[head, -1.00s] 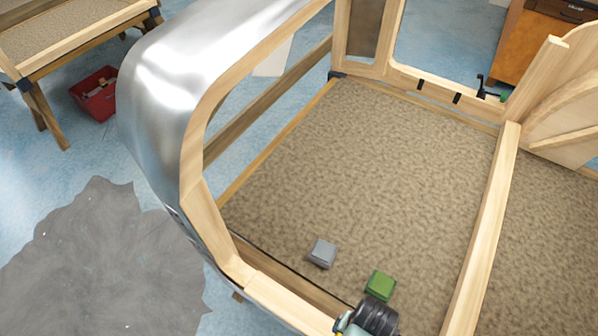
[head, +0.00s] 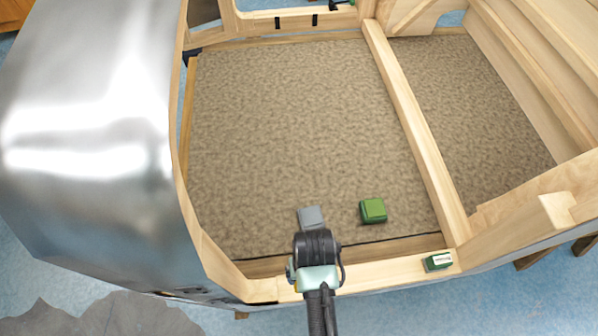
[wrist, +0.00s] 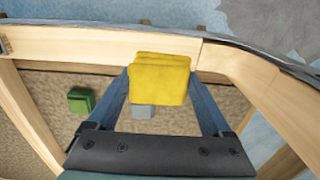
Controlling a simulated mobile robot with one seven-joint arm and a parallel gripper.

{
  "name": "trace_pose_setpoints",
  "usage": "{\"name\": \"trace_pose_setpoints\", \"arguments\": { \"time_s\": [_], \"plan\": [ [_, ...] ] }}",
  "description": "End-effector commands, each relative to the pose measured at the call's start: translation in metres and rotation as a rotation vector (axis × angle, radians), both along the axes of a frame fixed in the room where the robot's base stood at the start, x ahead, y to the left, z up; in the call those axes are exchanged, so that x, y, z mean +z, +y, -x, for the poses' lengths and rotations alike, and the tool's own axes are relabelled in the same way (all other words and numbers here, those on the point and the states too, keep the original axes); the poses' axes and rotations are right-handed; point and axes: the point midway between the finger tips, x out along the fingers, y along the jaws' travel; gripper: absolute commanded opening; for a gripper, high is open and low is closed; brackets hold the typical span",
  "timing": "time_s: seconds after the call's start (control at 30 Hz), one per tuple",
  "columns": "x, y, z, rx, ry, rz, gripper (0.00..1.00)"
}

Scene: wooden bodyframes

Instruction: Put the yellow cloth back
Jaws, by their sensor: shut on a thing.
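The yellow cloth (wrist: 160,78), a small folded block, sits between the two fingers of my gripper (wrist: 161,88) in the wrist view. My gripper is shut on it. In that view the cloth overlaps the wooden rail and part of the carpeted floor; whether it touches the rail I cannot tell. In the head view my dark wrist (head: 315,245) is over the front rail of the frame, and it hides the fingers and the cloth.
A grey block (head: 311,216) and a green block (head: 373,211) lie on the carpeted floor (head: 290,120) just beyond the front rail (head: 390,262). A small green-and-white box (head: 438,260) lies on the rail at right. A shiny metal panel (head: 85,140) curves at left.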

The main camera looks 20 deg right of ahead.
Motion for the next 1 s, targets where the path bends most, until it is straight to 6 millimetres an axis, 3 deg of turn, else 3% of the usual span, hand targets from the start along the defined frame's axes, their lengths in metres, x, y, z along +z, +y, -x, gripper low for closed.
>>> {"name": "trace_pose_setpoints", "arguments": {
  "time_s": [0.2,0.6,1.0],
  "plan": [
    [-0.038,0.000,0.001,0.001,0.003,-0.001,0.32],
    [-0.084,0.000,0.000,0.001,0.001,0.000,0.32],
    [-0.091,0.000,0.000,0.002,-0.001,0.000,0.32]
  ]
}}
